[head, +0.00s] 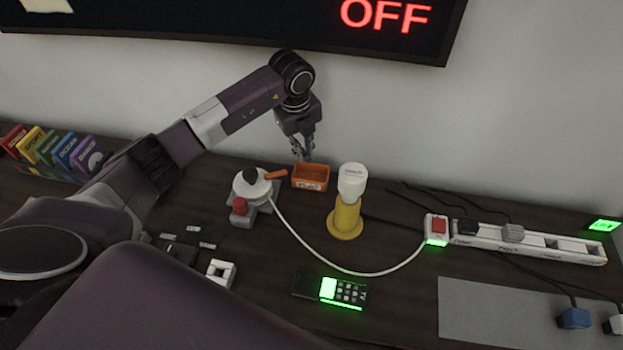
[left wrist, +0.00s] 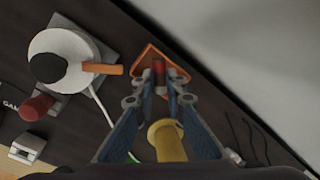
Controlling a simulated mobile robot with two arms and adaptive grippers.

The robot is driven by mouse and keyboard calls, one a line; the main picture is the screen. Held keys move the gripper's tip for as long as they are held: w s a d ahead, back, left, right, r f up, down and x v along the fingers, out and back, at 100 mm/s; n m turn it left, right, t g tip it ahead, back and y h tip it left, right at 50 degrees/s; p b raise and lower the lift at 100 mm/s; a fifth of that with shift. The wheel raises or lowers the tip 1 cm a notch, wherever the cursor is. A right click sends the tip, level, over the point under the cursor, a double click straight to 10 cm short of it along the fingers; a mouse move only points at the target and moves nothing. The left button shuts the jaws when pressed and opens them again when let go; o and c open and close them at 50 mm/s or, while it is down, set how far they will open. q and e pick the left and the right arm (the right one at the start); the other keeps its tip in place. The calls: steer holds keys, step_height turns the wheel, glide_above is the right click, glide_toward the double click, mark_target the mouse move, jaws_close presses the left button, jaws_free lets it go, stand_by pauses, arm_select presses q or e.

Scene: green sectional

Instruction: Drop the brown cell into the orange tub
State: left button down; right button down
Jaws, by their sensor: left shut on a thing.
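The orange tub (head: 310,178) stands on the dark table, right of the white round device, with a small label on its front. My left gripper (head: 304,156) points down just above the tub's back left edge. In the left wrist view, my left gripper (left wrist: 160,88) is shut on the brown cell (left wrist: 158,68), a small reddish-brown piece between the fingertips. The cell appears over the tub's opening, and the orange tub rim (left wrist: 147,50) shows around it. The cell's height above the tub is hard to tell. The cell cannot be made out in the head view. My right gripper is not in view.
The white device with an orange handle (head: 252,186) stands close left of the tub. A yellow stand with a white top (head: 346,218) is close right. A white cable (head: 330,262) runs to a power strip (head: 530,242). A lit handheld device (head: 335,290) lies in front.

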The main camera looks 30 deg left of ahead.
arm_select(q)
steer(key=c, duration=2)
jaws_free()
steer(key=shift+o, duration=0.6)
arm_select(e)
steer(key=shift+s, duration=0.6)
arm_select(q)
steer(key=shift+r, duration=0.15)
step_height(320, 180, up, 7)
steer(key=s, duration=0.1)
steer(key=shift+s, duration=0.15)
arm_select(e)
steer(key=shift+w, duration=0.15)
